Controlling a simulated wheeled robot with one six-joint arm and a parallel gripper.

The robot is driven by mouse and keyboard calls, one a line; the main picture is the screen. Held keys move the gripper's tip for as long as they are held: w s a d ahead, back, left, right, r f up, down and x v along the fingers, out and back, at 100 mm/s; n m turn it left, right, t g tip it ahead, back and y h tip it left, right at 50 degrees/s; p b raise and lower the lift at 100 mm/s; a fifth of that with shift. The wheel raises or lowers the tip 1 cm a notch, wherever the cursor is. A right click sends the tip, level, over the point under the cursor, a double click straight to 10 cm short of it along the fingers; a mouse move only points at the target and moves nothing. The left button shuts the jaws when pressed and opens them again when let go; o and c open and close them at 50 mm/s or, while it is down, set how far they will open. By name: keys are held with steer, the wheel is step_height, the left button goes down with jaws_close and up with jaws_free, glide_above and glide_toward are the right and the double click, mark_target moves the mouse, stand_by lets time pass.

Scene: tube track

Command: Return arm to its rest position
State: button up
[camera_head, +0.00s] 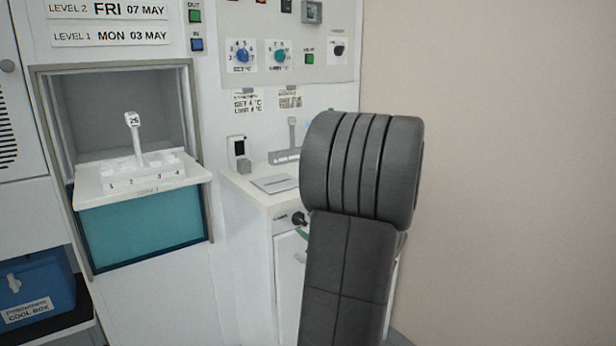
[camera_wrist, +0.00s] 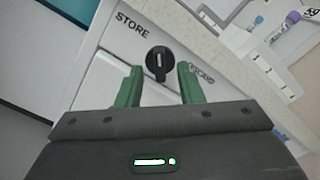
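My arm (camera_head: 360,170) stands dark grey at the right of the head view, in front of the white cabinet. It hides most of my gripper there. In the wrist view my gripper (camera_wrist: 159,72) has its two green fingers apart with nothing held between them. A black knob (camera_wrist: 159,62) with a white mark shows just beyond the fingertips, between the labels STORE and a partly hidden one. I cannot tell whether the fingers touch it. The knob also shows in the head view (camera_head: 299,218), on the cabinet front left of my arm.
A white shelf (camera_head: 195,178) with a numbered rack and one tube (camera_head: 134,135) juts from an open hatch at left. The counter (camera_head: 240,187) carries another rack behind my arm. A blue cool box (camera_head: 38,285) sits low left. A plain wall (camera_head: 490,170) is at right.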

steer(key=p+v, duration=0.2)
steer(key=v, duration=1)
steer(key=b+x, duration=0.2)
steer(key=x, duration=1.2)
steer(key=shift+s+d+r+m+p, duration=0.15)
steer(key=shift+r+m+p, duration=0.15)
steer(key=shift+m+p, duration=0.55)
steer(key=m+p, duration=0.6)
steer(key=p, duration=0.3)
steer(key=shift+p, duration=0.35)
steer(key=shift+d+f+m+p, duration=0.1)
steer(key=shift+f+m+p, duration=0.05)
steer(key=shift+m+p, duration=2.2)
steer(key=shift+f+m+p, duration=0.1)
steer(key=shift+m+p, duration=1.7)
steer(key=shift+p, duration=1.05)
